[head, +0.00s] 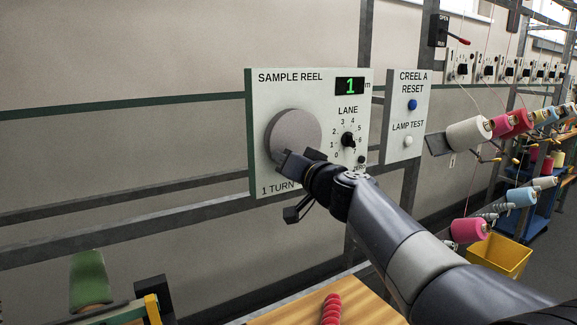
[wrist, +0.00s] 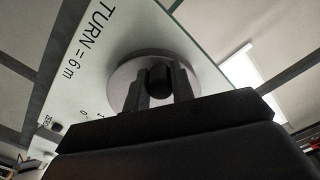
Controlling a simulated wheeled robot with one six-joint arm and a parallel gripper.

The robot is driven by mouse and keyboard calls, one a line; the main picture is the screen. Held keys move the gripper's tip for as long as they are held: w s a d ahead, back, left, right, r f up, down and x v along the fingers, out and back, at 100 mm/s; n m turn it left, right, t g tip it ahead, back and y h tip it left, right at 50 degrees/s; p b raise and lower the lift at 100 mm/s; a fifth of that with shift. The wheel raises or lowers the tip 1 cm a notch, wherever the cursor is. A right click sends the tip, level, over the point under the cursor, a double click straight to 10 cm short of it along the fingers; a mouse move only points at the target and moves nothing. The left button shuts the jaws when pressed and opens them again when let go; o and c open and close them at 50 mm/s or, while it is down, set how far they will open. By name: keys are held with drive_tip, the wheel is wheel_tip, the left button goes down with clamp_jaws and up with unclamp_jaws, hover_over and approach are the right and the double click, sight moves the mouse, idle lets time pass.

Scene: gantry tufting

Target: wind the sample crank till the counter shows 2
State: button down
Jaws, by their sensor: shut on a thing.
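The white sample reel panel (head: 262,100) is on the wall rail in the head view. Its counter (head: 350,86) shows a green 1. The sample crank is a round grey disc (head: 297,130) on the panel's left side. In the wrist view the disc (wrist: 127,72) carries a dark round knob (wrist: 160,76). My gripper (head: 283,158) is at the disc's lower edge, and its two fingers (wrist: 159,90) are shut on the knob. The knob is hidden behind my gripper in the head view. "TURN = 6 m" shows on the panel in the wrist view.
A lane dial (head: 348,140) sits right of the disc, with a small zero button (head: 361,160) below it. The creel panel (head: 418,140) has a blue reset button (head: 412,104) and a white lamp button (head: 408,142). Yarn cones (head: 468,133) and a yellow bin (head: 502,256) stand right.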

drive_tip(key=c, duration=1.2)
unclamp_jaws()
drive_tip(key=shift+s, duration=0.1)
drive_tip(key=b+v, duration=0.2)
drive_tip(key=v, duration=0.8)
drive_tip(key=shift+s+d+b, duration=0.25)
drive_tip(key=shift+s+b, duration=0.05)
drive_tip(key=shift+b, duration=0.05)
drive_tip(key=p+x, duration=0.2)
drive_tip(key=x, duration=0.8)
drive_tip(key=shift+w+a+p, duration=0.15)
drive_tip(key=shift+w+p, duration=0.05)
drive_tip(key=shift+p, duration=0.2)
drive_tip(key=shift+w+a, duration=0.15)
drive_tip(key=shift+w, duration=0.15)
drive_tip(key=shift+s+f+n, duration=0.1)
drive_tip(key=shift+n, duration=0.2)
